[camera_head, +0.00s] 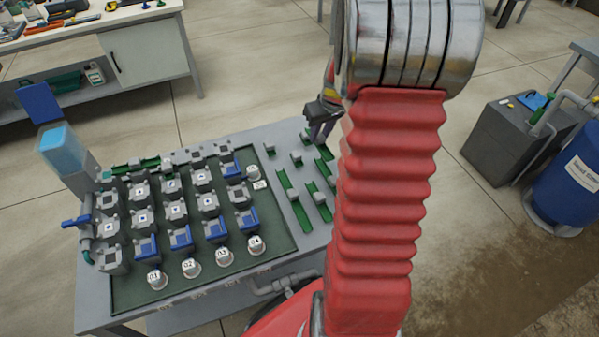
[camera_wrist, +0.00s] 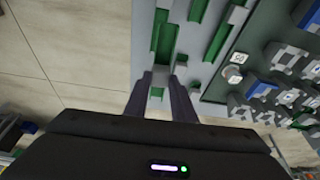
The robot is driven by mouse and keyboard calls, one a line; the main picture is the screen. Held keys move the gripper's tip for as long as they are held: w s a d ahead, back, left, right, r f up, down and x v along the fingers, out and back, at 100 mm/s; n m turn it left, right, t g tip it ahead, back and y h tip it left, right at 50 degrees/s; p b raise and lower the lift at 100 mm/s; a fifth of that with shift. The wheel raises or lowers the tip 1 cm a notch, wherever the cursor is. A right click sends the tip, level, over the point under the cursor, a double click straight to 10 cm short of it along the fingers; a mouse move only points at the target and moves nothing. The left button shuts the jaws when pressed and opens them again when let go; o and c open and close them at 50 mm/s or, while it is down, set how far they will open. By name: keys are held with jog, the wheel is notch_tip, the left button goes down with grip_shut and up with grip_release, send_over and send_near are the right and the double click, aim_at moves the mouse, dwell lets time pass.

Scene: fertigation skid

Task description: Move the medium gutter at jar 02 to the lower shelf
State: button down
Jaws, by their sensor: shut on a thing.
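My gripper (camera_wrist: 165,90) is shut on a grey block of a green gutter (camera_wrist: 157,93) in the wrist view, over the strip beside the board. In the head view, my gripper (camera_head: 320,122) is at the back right of the table, partly hidden by my arm. Several green gutters of differing lengths, with grey blocks, lie on that strip, such as this one (camera_head: 300,216). I cannot tell whether the held one is the medium gutter. Jar 02 (camera_head: 190,268) stands upright at the board's front edge, between jars 01 (camera_head: 157,280) and 03 (camera_head: 222,257).
The dark green board (camera_head: 150,297) carries several grey and blue block pieces. A grey surface (camera_head: 185,318) shows low under the table's front edge. A workbench (camera_head: 150,55) stands at the back left. A grey tank (camera_head: 515,140) and blue barrel (camera_head: 570,185) stand right.

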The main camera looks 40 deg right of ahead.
jog(key=s+d, duration=0.1)
jog(key=d, duration=0.1)
jog(key=s+d, duration=0.1)
jog(key=shift+s+d, duration=0.35)
jog(key=shift+d, duration=0.05)
jog(key=shift+f, duration=0.1)
notch_tip(320, 180, down, 6)
dwell(0.3)
jog(key=shift+f, duration=0.1)
jog(key=shift+f, duration=1.85)
jog(key=shift+f, duration=0.1)
jog(key=c, duration=1.5)
grip_release()
